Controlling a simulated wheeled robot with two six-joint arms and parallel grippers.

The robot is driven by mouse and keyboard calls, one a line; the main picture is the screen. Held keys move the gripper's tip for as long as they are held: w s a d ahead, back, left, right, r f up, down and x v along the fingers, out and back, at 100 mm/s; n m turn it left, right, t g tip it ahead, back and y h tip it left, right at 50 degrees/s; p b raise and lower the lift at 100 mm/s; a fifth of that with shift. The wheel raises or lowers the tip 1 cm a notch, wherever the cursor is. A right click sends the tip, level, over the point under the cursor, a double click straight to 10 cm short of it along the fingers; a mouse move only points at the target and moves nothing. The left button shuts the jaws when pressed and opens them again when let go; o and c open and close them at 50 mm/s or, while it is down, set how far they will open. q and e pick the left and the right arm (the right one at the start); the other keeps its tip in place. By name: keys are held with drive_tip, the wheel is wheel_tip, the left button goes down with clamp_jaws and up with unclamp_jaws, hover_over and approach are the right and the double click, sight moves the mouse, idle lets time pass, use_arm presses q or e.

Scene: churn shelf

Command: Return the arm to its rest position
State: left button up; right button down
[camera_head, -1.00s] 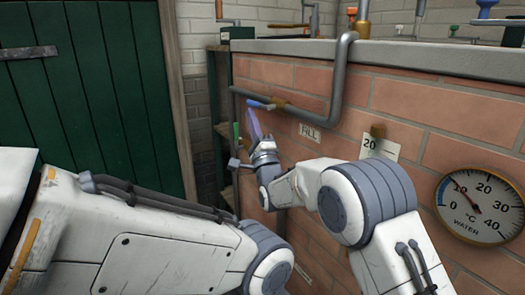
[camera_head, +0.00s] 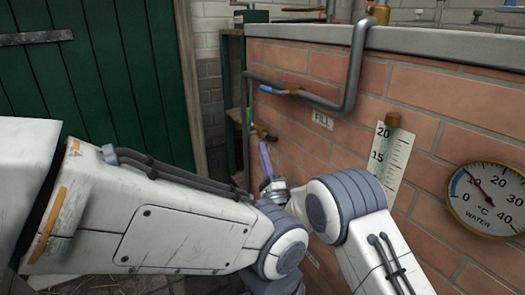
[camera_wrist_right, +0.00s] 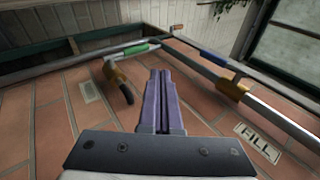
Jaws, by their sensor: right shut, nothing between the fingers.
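My right arm reaches in from the lower right in the head view, its elbow bent in front of the brick wall (camera_head: 300,140). Its gripper (camera_head: 266,160) points up, with purple fingers shut and nothing between them. The fingers also show in the right wrist view (camera_wrist_right: 160,100), closed together and apart from the pipes. The gripper's base is partly hidden behind the arm's grey joints. My left gripper is not in view.
A pipe with a blue-handled valve (camera_head: 266,89) runs along the wall near the FILL label (camera_head: 322,120). A green-handled brass tap (camera_head: 262,133) is close to the right gripper. A water gauge (camera_head: 488,197) and a scale strip (camera_head: 390,155) are at right. A green door (camera_head: 100,80) is at left.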

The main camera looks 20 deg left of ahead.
drive_tip(key=s+d+r+n+g+h+p, duration=0.1)
drive_tip(key=s+r+n+g+h+p, duration=0.45)
drive_tip(key=n+g+p, duration=0.35)
drive_tip(key=s+d+r+n+g+h+p, duration=0.1)
drive_tip(key=s+d+n+g+h+p, duration=0.2)
drive_tip(key=s+d, duration=0.65)
drive_tip(key=s+d+n+g+h+p, duration=0.25)
drive_tip(key=s+d+n+g, duration=0.3)
drive_tip(key=s, duration=0.75)
drive_tip(key=s+d+r+n+g+h+p, duration=0.1)
drive_tip(key=s+d+n+g+p, duration=0.25)
drive_tip(key=s+d, duration=0.65)
wheel_tip(320, 180, up, 38)
drive_tip(key=s+a+p, duration=0.1)
drive_tip(key=a+p, duration=0.1)
drive_tip(key=p, duration=3.5)
drive_tip(key=shift+a, duration=0.25)
drive_tip(key=shift+s, duration=0.1)
